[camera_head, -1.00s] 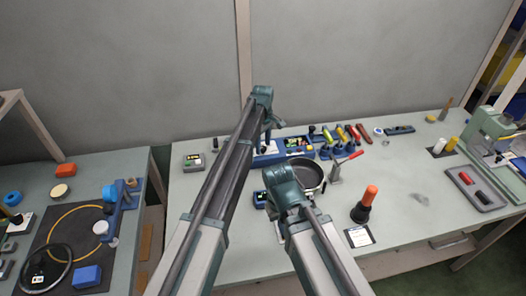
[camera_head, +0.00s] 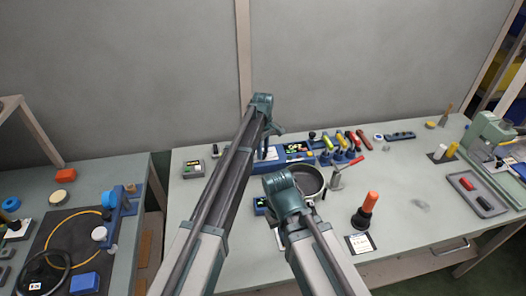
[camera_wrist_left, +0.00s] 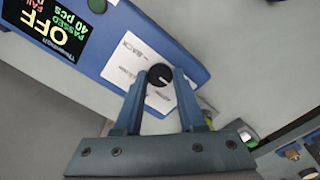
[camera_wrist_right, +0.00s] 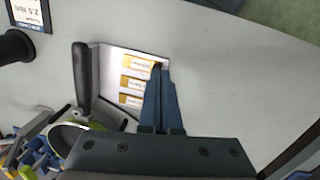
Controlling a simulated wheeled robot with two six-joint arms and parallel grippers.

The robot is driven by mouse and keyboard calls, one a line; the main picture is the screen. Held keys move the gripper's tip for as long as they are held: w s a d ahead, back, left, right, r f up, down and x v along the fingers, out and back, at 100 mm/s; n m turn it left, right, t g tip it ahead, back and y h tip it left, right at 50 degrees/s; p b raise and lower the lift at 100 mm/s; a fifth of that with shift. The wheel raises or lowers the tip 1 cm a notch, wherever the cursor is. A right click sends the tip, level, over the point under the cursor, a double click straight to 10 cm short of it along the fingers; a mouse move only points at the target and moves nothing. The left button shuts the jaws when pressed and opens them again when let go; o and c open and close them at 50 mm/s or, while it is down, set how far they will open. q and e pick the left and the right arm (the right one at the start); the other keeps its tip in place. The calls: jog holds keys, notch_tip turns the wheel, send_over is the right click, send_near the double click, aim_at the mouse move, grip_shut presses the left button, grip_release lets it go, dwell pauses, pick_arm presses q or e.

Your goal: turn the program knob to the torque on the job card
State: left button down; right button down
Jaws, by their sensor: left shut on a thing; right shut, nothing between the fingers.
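The program knob (camera_wrist_left: 160,75) is a round black knob with a white pointer mark, on a white dial label of a blue unit (camera_wrist_left: 195,45). The unit's display (camera_wrist_left: 55,30) reads OFF, with PASSED and 40 pcs. My left gripper (camera_wrist_left: 160,82) is shut on the knob, a finger on each side; it also shows in the head view (camera_head: 270,140), at the blue unit. The job card (camera_wrist_right: 30,15) shows 2.5 Nm in the right wrist view, and lies by the orange-topped tool in the head view (camera_head: 360,243). My right gripper (camera_wrist_right: 158,72) is shut and empty.
A pan (camera_head: 308,180) stands near my right gripper. A lever clamp (camera_head: 338,178) and an orange-topped black tool (camera_head: 366,205) are to its right. A row of coloured-handled tools (camera_head: 340,143) stands behind. The bench's right middle is mostly clear.

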pick_arm(q)
jog(key=m, duration=0.4)
jog(key=shift+m, duration=0.4)
jog(key=m, duration=0.4)
jog(key=shift+m, duration=0.3)
jog(key=m, duration=0.4)
jog(key=shift+m, duration=2.1)
jog(key=c, duration=0.5)
grip_release()
